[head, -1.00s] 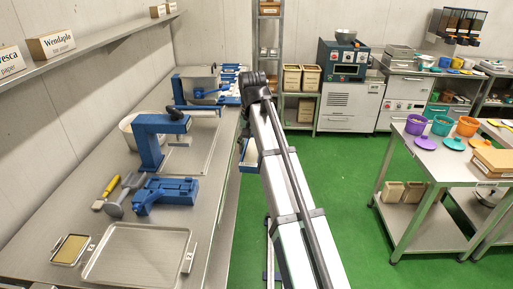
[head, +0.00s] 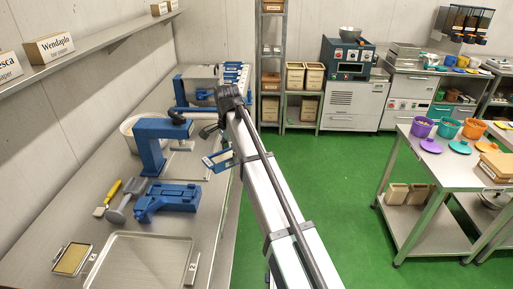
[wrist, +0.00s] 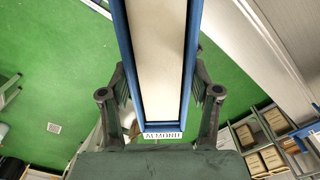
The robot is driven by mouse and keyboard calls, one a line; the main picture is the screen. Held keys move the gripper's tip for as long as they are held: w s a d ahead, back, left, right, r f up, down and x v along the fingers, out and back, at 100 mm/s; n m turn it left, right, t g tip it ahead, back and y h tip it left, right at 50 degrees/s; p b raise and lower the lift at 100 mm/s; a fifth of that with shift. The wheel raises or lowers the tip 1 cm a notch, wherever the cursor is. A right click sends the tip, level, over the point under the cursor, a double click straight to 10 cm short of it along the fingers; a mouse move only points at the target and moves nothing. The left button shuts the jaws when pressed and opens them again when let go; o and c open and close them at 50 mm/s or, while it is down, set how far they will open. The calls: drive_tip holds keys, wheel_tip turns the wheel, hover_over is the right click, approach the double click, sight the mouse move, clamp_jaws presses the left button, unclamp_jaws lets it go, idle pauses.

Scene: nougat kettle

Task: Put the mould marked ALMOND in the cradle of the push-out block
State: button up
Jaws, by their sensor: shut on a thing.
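My gripper (wrist: 161,92) is shut on the ALMOND mould (wrist: 155,60), a long blue-edged trough with a pale inside. Its ALMOND label faces my wrist camera at the near end. In the head view my gripper (head: 210,131) holds the mould (head: 217,160) in the air by the right edge of the steel table. A low blue fixture (head: 166,198) lies on the table to the left and nearer; it looks like the push-out block. Its cradle is too small to make out clearly. The mould is apart from it.
A tall blue press-like stand (head: 150,148) is on the table behind the low fixture. A yellow-handled scraper (head: 108,196), a grey tool (head: 125,200), a small filled tray (head: 73,259) and a large tray (head: 140,262) lie nearby. Several blue moulds (head: 235,75) sit at the far end.

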drive_tip(key=a+f+m, duration=0.2)
drive_tip(key=a, duration=0.6)
drive_tip(key=s+a+f+m+p, duration=0.1)
drive_tip(key=a+f+m, duration=0.2)
drive_tip(key=a, duration=0.5)
drive_tip(key=a+f+m+p, duration=0.1)
drive_tip(key=a+f+m, duration=0.1)
drive_tip(key=a, duration=0.6)
drive_tip(key=shift+s+a+f+m, duration=0.2)
drive_tip(key=shift+s+f+m, duration=0.1)
drive_tip(key=shift+s+m, duration=0.1)
drive_tip(key=shift+f+b, duration=1.05)
drive_tip(key=shift+f, duration=1.2)
drive_tip(key=shift+f, duration=0.55)
drive_tip(key=o, duration=1.5)
drive_tip(key=shift+o, duration=0.4)
